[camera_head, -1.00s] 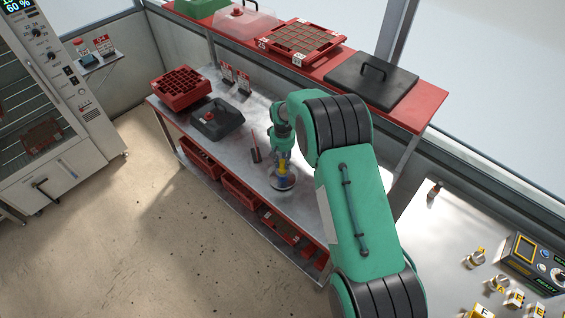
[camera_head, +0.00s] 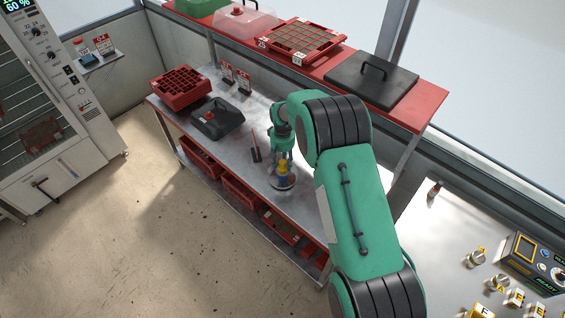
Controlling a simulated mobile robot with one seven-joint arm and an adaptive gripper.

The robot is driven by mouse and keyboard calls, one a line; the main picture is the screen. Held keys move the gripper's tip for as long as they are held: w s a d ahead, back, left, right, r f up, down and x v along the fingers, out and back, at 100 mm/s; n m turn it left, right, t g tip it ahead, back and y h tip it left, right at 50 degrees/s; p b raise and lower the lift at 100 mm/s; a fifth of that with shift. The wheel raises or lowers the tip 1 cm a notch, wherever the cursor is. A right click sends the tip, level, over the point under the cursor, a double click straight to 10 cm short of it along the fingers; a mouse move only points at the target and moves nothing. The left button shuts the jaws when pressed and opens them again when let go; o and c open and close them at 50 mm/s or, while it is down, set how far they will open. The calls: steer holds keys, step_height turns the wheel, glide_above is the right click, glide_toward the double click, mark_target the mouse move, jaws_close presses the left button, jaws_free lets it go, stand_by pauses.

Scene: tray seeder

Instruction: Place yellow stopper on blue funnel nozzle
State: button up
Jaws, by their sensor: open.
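The yellow stopper (camera_head: 283,163) is a small yellow piece just below my gripper (camera_head: 283,160), over the metal bench. Blue of the funnel (camera_head: 282,174) shows directly under the yellow. At this size I cannot tell whether the stopper sits fully on the nozzle. A round dark-rimmed base (camera_head: 283,184) lies beneath them on the bench. My gripper points down and is open around or just above the stopper; its fingertips are small and partly hidden.
A slim red-handled tool in a dark holder (camera_head: 256,152) stands left of the funnel. A red shelf (camera_head: 420,103) runs behind the bench.

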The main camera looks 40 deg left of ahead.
mark_target(283, 161)
steer(key=shift+r, duration=0.15)
step_height(283, 161, up, 12)
steer(key=shift+b, duration=0.3)
stand_by(0.9)
